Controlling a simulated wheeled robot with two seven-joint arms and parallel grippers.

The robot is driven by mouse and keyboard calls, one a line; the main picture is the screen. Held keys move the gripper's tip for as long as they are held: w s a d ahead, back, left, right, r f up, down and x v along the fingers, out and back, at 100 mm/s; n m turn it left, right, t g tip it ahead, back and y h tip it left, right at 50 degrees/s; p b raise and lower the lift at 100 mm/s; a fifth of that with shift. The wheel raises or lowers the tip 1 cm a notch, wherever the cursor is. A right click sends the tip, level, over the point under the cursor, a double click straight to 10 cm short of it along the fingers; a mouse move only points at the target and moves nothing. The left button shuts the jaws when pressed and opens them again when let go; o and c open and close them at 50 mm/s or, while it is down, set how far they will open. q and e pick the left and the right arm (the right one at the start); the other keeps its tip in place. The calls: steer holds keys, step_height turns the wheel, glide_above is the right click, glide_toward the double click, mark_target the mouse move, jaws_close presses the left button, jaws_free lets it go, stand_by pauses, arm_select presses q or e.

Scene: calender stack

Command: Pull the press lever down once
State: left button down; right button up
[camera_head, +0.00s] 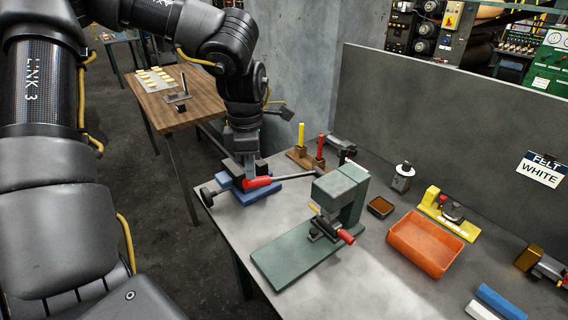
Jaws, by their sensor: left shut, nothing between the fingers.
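The green press (343,192) stands on a flat green base (285,262) on the grey bench. A grey rod with a red grip (258,183), which appears to be the press lever, reaches left from the top of the press. My left gripper (249,172) points down at the red grip, shut and empty, over or against its left end; I cannot tell whether it touches. My right gripper is not in view.
A blue block-like fixture (268,190) sits behind the red grip. An orange tray (428,243), a yellow fixture (462,227) and a small dark tray (381,207) stand to the right. A wooden holder (298,157) with coloured sticks is behind. A grey panel (440,120) backs the bench.

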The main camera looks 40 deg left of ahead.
arm_select(q)
steer(key=shift+r+p, duration=2.1)
steer(key=shift+r, duration=1.2)
